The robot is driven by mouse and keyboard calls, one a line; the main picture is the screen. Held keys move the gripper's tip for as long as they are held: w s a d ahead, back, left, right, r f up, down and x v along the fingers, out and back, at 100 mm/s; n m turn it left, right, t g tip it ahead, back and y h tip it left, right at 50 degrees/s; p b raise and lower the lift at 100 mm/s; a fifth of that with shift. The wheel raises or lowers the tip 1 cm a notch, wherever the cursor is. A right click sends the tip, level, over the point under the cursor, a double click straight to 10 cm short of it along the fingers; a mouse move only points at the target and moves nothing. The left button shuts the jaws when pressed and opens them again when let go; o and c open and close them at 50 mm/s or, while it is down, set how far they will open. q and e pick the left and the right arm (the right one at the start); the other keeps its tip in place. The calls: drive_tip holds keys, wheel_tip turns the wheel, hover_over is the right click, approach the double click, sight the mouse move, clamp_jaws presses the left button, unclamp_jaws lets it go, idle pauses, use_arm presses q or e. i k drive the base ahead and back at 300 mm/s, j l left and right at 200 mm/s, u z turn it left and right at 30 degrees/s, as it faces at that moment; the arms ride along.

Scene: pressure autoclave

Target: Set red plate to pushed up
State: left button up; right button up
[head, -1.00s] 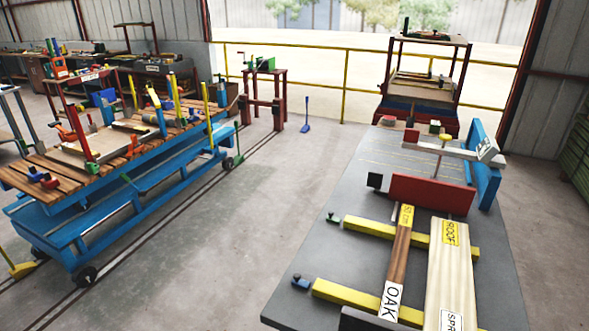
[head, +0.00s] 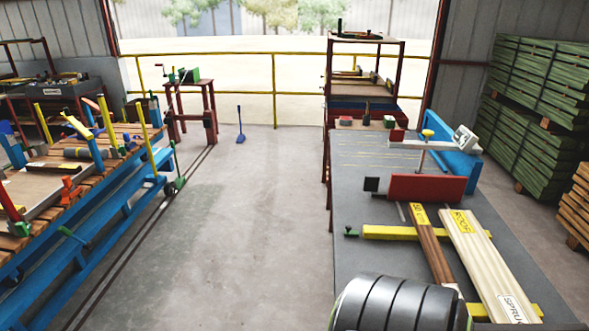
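The red plate (head: 428,188) stands upright across the grey table (head: 372,270) on the right of the head view. A small black block (head: 371,184) sits at its left end. A brown board (head: 434,247) and a pale board marked ROOF (head: 478,245) lie on yellow bars (head: 385,232), with their far ends close to the plate's near face. I cannot tell whether they touch it. Neither of my grippers shows. A black ribbed rounded form covers the table's near edge and the near end of the brown board.
A blue upright panel (head: 462,165) and a white arm with a yellow knob (head: 428,133) stand behind the plate. A blue slatted cart (head: 105,225) is at the left. Green stacked timber (head: 538,110) is at the right. The floor between cart and table is clear.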

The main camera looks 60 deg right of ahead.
sight(402, 187)
drive_tip(key=i+j+z, duration=0.15)
drive_tip(key=i, duration=0.3)
drive_tip(key=i+j+z, duration=0.2)
drive_tip(key=i, duration=0.25)
drive_tip(key=i+l+z, duration=0.15)
drive_tip(key=z, duration=0.3)
drive_tip(key=i+z, duration=0.25)
drive_tip(key=z, duration=0.2)
drive_tip(key=i+z, duration=0.25)
drive_tip(key=z, duration=0.2)
drive_tip(key=i+j+z, duration=0.15)
drive_tip(key=z, duration=0.3)
drive_tip(key=i, duration=0.05)
